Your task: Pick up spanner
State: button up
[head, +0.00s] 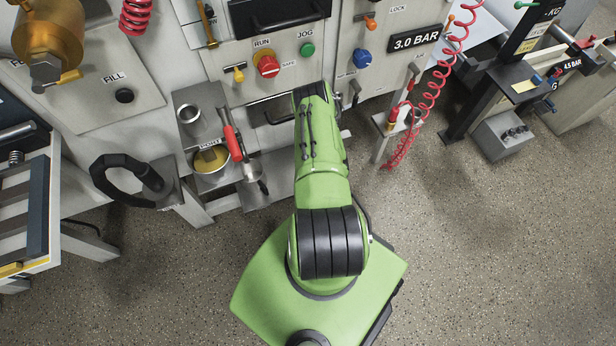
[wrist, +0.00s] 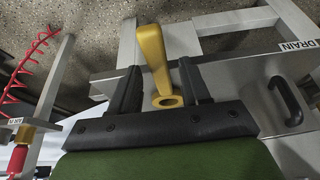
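In the wrist view a yellow tool (wrist: 154,62), which looks like the spanner, has a flat shaft and a ring end with a hole. The ring end is toward my palm, and the shaft points away. My gripper (wrist: 160,66) has one black finger on each side of the tool, with a visible gap on both sides. I cannot tell how far the tool is below or between the fingers in depth. In the head view my green arm hides the gripper and this tool.
A grey panel with a black handle (wrist: 286,101) and a DRAIN label lies right of my gripper. A red coiled hose (wrist: 35,60) hangs at left. In the head view, a red-handled tool (head: 232,142) and a black handwheel (head: 125,180) are left of my arm. Open floor (head: 500,250) lies right.

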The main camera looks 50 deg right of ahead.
grip_shut()
notch_tip(320, 180, up, 10)
jog(key=p, duration=0.4)
